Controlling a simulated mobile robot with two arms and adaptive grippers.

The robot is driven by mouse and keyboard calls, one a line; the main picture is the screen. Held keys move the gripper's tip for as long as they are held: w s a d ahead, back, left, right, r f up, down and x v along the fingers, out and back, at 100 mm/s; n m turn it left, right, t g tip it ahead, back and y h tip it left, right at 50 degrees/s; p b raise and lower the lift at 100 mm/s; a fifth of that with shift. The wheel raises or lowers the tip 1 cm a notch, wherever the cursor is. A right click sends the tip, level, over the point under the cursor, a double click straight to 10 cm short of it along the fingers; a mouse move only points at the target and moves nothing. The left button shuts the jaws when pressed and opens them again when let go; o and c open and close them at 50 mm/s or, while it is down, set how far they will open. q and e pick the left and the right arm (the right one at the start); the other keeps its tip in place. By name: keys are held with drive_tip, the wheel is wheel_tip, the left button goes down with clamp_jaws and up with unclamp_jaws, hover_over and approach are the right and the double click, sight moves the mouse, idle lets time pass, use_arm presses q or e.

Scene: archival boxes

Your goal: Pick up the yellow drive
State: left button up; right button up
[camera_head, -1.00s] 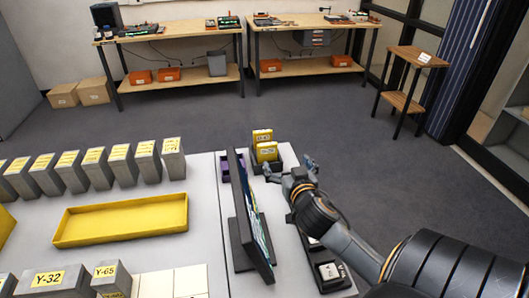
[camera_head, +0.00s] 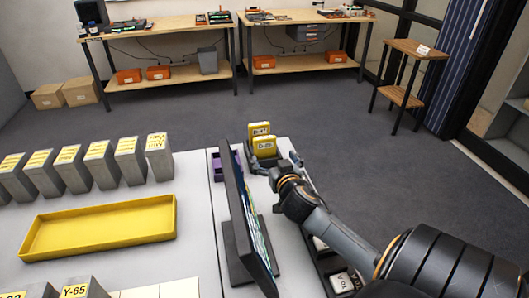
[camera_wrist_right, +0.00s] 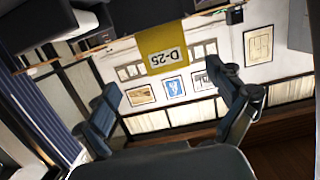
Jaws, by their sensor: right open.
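Two yellow drives stand upright in a dark holder at the back right of the white table in the head view: a rear drive (camera_head: 259,129) and a front drive (camera_head: 264,148). My right gripper (camera_head: 284,163) is beside the holder, close to the front drive, open and empty. In the right wrist view a yellow drive labelled D-25 (camera_wrist_right: 164,48) appears ahead of the open fingers of my right gripper (camera_wrist_right: 170,98), centred between them and apart from them. The exact gap is hard to tell. My left gripper is not in view.
A monitor (camera_head: 247,215) stands just left of my right arm. A purple bin (camera_head: 217,165) sits behind it. A yellow tray (camera_head: 100,230) and several grey labelled boxes (camera_head: 103,163) are further left.

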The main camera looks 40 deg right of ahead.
sight(265, 146)
drive_tip(key=x, duration=0.3)
drive_tip(key=shift+w+d+f, duration=0.1)
drive_tip(key=shift+w+d, duration=0.05)
drive_tip(key=shift+w, duration=0.1)
drive_tip(key=shift+w+a+r+p+x, duration=0.1)
drive_tip(key=shift+a+p+x, duration=0.05)
drive_tip(key=shift+x, duration=1.15)
drive_tip(key=shift+w+a+r+p+x, duration=0.1)
drive_tip(key=shift+a+p+x, duration=0.05)
drive_tip(key=shift+x, duration=1.15)
drive_tip(key=shift+c, duration=0.5)
drive_tip(key=c, duration=1.3)
